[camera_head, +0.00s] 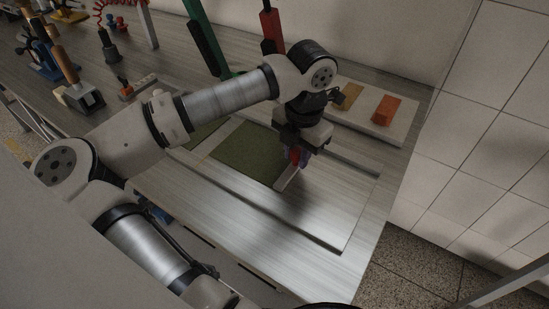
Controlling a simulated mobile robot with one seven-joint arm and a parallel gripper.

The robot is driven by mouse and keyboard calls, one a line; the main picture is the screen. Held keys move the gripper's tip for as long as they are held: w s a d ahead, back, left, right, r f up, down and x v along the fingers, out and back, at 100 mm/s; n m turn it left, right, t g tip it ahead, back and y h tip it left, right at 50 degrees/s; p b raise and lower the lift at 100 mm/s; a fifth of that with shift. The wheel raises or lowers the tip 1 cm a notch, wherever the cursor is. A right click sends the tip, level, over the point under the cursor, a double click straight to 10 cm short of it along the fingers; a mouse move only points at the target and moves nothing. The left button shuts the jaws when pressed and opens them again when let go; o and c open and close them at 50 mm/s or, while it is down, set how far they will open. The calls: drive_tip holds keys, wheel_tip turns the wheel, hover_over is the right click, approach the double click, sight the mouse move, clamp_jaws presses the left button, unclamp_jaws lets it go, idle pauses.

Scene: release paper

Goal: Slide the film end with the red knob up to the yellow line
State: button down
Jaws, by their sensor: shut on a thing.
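My gripper (297,150) points down over the right end of a dark green sheet (240,151) on the bench. It is shut on the red knob (294,157), of which a little red shows between the fingers. A pale bar (287,179) under the knob runs along the sheet's right edge, which seems to be the film end. My gripper and wrist cover part of the bar and the sheet.
A flat framed panel (327,241) lies around the sheet, with bare surface to the right of the bar. A pale board (405,123) with an orange block (386,109) and a tan block (349,96) lies behind. Tools and clamps (82,96) stand at the left.

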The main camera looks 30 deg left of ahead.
drive_tip(key=c, duration=1.1)
unclamp_jaws()
drive_tip(key=shift+r, duration=0.1)
drive_tip(key=r, duration=0.4)
drive_tip(key=r+b, duration=0.1)
drive_tip(key=r, duration=0.8)
drive_tip(key=shift+s+d+r, duration=0.1)
drive_tip(key=shift+d+r, duration=0.25)
drive_tip(key=shift+d, duration=0.05)
